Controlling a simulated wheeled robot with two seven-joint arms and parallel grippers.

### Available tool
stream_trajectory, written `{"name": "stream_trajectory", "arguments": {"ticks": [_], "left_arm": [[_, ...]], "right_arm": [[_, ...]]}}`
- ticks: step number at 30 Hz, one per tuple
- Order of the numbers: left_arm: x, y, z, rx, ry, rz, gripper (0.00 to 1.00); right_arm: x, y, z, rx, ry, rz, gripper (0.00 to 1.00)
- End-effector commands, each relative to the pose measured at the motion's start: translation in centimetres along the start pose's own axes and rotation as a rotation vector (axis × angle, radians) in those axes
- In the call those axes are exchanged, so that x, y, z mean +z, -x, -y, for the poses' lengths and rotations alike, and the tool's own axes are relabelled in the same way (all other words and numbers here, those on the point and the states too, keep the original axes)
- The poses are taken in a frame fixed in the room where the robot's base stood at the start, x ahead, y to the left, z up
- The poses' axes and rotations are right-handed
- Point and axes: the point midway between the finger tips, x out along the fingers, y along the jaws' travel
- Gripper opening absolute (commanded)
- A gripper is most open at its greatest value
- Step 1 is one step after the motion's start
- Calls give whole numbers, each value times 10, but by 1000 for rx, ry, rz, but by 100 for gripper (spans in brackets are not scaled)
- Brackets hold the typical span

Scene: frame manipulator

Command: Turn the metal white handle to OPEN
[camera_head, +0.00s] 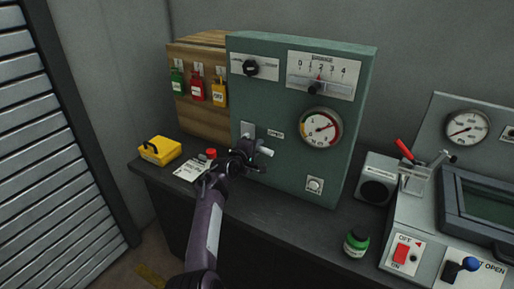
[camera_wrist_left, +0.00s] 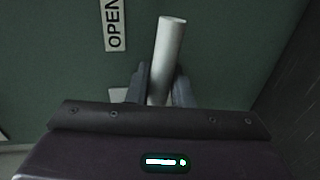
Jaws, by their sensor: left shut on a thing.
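The white handle (camera_head: 265,151) is on the lower left of the green panel's front, left of the gauge. In the left wrist view the handle (camera_wrist_left: 168,55) is a pale cylinder standing between the fingers, tilted slightly right. My left gripper (camera_head: 250,150) is shut on the handle. It also shows in the left wrist view (camera_wrist_left: 160,88). The OPEN label (camera_head: 276,134) is on the panel above and right of the handle; it also shows in the left wrist view (camera_wrist_left: 114,24). The handle's base is mostly hidden by the gripper. My right gripper is not in view.
The green panel (camera_head: 270,100) carries a knob, a slider, a gauge (camera_head: 321,127) and a button (camera_head: 314,185). A yellow box (camera_head: 159,150) and a paper sheet lie on the dark counter at left. A green jar (camera_head: 356,242) and a grey console (camera_head: 415,215) stand at right.

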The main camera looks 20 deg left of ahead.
Motion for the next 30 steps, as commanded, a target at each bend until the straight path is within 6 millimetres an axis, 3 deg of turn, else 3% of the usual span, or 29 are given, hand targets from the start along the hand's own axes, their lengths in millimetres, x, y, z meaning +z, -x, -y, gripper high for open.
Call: {"name": "stream_trajectory", "arguments": {"ticks": [1,25,26,30], "left_arm": [[0,0,-14,23,3,-1,0],[-3,0,-14,22,22,-2,0],[-3,0,-14,22,21,-2,24],[-3,0,-13,20,21,-1,38]], "right_arm": [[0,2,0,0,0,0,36],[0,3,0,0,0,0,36],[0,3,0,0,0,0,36],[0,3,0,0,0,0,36]]}}
